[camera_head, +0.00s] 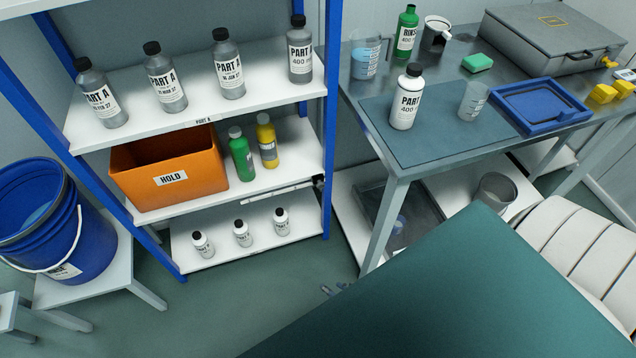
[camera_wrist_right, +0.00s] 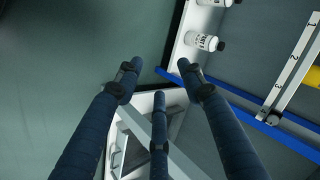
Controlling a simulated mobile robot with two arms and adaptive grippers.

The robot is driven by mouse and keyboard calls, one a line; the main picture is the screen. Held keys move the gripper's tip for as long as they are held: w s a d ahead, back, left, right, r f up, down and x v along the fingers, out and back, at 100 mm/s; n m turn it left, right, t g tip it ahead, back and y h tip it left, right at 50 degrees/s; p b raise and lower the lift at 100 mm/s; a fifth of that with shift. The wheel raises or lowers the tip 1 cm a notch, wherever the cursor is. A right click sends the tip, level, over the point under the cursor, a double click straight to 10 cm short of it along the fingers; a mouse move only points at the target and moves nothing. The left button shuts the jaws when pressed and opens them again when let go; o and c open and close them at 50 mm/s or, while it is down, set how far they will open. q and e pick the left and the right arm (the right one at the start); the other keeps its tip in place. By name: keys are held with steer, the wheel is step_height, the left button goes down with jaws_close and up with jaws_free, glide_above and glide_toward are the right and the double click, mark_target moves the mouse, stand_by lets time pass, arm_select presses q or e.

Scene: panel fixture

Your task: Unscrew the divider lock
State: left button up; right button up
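No part is plainly marked as a divider lock. A small black knob (camera_head: 319,181) sits at the right end of a pale strip (camera_head: 278,192) below the middle shelf's front edge. In the right wrist view, a white bar (camera_wrist_right: 292,72) numbered 1, 2, 3 has dark knobs (camera_wrist_right: 272,118) at its end, by the blue frame. My right gripper (camera_wrist_right: 160,82) has its three dark blue fingers spread, with nothing between them. It is apart from the bar, which lies to its right. In the head view, small dark tips (camera_head: 333,289) low in the middle may be its fingers. My left gripper is not in view.
The blue-framed shelf holds grey PART A bottles (camera_head: 228,65), an orange HOLD bin (camera_head: 170,170), green and yellow bottles, and small white bottles (camera_head: 242,233). A blue bucket (camera_head: 85,250) stands left. A workbench (camera_head: 395,175) stands right. Floor before the shelf is clear.

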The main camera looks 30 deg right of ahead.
steer(key=w+d+m+t+b, duration=0.3)
steer(key=w+m+b, duration=0.3)
steer(key=w, duration=0.2)
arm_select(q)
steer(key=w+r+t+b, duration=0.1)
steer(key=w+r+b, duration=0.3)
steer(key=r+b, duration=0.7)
arm_select(e)
steer(key=m+t+h+b, duration=0.1)
steer(key=m+t+h, duration=0.45)
steer(key=m, duration=0.85)
glide_toward(321, 186)
steer(key=shift+t+y, duration=0.35)
steer(key=shift+y, duration=0.1)
steer(key=x, duration=0.2)
steer(key=b+x, duration=0.1)
steer(key=x, duration=0.2)
steer(key=b+x, duration=0.1)
steer(key=x, duration=0.2)
steer(key=shift+w+d+f, duration=0.1)
steer(key=shift+d+f, duration=0.3)
steer(key=shift+w, duration=0.25)
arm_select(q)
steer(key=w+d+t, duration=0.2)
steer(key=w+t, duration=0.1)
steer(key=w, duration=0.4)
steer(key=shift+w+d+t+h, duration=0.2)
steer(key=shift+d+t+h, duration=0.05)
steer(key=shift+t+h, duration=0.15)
